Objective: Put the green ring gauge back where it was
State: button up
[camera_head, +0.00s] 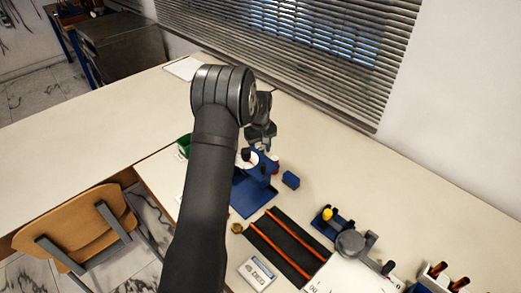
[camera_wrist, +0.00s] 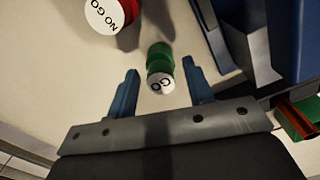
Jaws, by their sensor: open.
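In the wrist view a small green piece (camera_wrist: 159,55) with a white face marked "GO" lies between and just ahead of my fingertips; I take it for the green ring gauge, though its hole does not show. My gripper (camera_wrist: 161,74) is open, with one blue finger on each side of the piece and a gap on both sides. A red piece (camera_wrist: 126,10) with a white face marked "NO GO" is at the upper left, apart from it. In the head view my gripper (camera_head: 261,138) is over the table behind the blue stand, and the green piece cannot be made out.
A blue stand (camera_head: 246,195) stands close to my gripper, with a blue block (camera_head: 291,180) to its right. A black mat (camera_head: 284,247) with orange-red rods lies nearer. A green container (camera_head: 183,146) shows left of my arm. The left table is mostly clear.

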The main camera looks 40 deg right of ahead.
aim_at(261, 148)
notch_tip(261, 148, up, 12)
jog(key=shift+f, duration=0.15)
jog(key=shift+f, duration=0.1)
dwell(0.3)
notch_tip(261, 148, down, 12)
jog(key=shift+f, duration=0.15)
jog(key=shift+r, duration=2.15)
